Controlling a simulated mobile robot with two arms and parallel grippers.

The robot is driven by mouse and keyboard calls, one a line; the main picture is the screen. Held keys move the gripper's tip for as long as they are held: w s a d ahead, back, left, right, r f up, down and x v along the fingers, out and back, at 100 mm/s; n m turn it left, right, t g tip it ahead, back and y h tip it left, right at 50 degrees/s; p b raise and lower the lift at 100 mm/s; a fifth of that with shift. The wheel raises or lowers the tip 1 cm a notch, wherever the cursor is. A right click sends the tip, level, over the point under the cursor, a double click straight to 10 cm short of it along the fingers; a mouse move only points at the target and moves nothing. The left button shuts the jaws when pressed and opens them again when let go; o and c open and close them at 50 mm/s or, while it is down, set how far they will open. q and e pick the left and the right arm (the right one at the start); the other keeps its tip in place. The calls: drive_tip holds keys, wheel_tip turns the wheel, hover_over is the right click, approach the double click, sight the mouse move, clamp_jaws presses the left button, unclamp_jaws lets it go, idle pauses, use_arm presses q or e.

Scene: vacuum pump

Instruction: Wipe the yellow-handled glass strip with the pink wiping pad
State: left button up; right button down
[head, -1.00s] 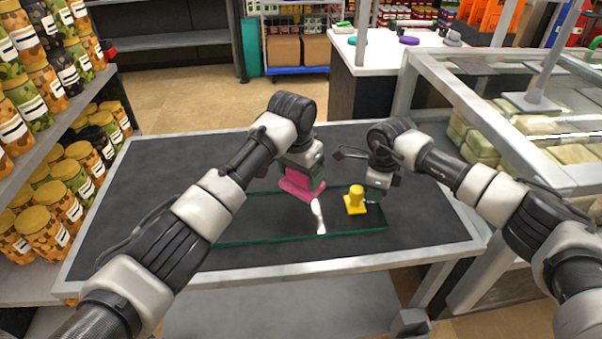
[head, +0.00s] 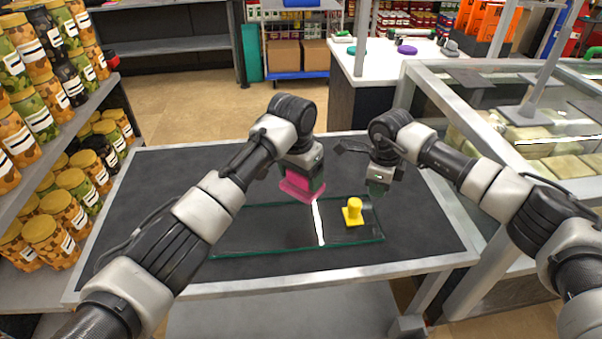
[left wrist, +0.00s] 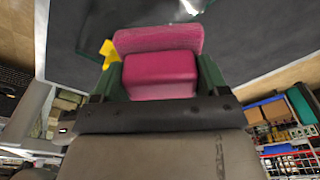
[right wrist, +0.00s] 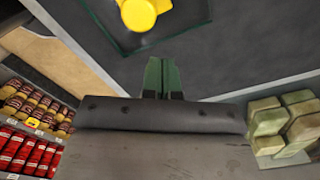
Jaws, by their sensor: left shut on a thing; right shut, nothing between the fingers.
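The glass strip (head: 265,238) lies on the dark table top, with a white streak across it. Its yellow handle (head: 353,211) stands near the right end and also shows in the right wrist view (right wrist: 140,12). My left gripper (head: 308,181) is shut on the pink wiping pad (head: 300,188), which fills the space between the fingers in the left wrist view (left wrist: 160,72). The pad is over the far edge of the strip, at the far end of the streak; I cannot tell whether it touches. My right gripper (head: 378,186) is shut and empty, behind and right of the handle.
The dark table (head: 160,185) has a light rim and free room left of the strip. A shelf of patterned jars (head: 65,215) stands at the left. A glass-topped case (head: 500,125) stands at the right, close to my right arm.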

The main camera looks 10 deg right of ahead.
use_arm(q)
drive_tip(key=shift+f, duration=0.1)
drive_tip(key=shift+f+b, duration=0.5)
drive_tip(key=shift+b, duration=0.1)
drive_tip(key=shift+r+p, duration=0.4)
drive_tip(key=shift+p, duration=0.05)
wheel_tip(320, 180, up, 2)
drive_tip(key=p, duration=0.2)
drive_tip(key=shift+r+p, duration=0.2)
drive_tip(key=shift+p, duration=0.1)
use_arm(e)
wheel_tip(320, 180, up, 15)
drive_tip(key=shift+r, duration=0.15)
use_arm(q)
drive_tip(key=shift+f, duration=0.15)
